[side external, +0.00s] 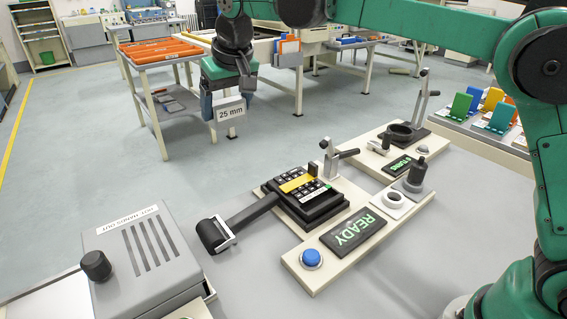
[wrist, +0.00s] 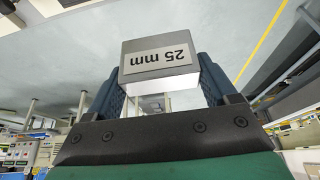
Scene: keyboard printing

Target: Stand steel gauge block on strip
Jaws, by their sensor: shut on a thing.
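The steel gauge block (side external: 230,113) is a grey block with a white "25 mm" label. My gripper (side external: 228,101) is shut on it and holds it high in the air, left of and above the printing fixture. In the wrist view the block (wrist: 165,60) sits between the two fingers of my gripper (wrist: 160,92), its label upside down in the picture.
A grey box with a black knob (side external: 150,255) stands at the near left. A black-handled lever (side external: 240,222) juts left from the fixture. A blue button (side external: 311,258) and a "READY" display (side external: 353,230) lie in front. An upright toggle clamp (side external: 330,160) stands behind the keyboard.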

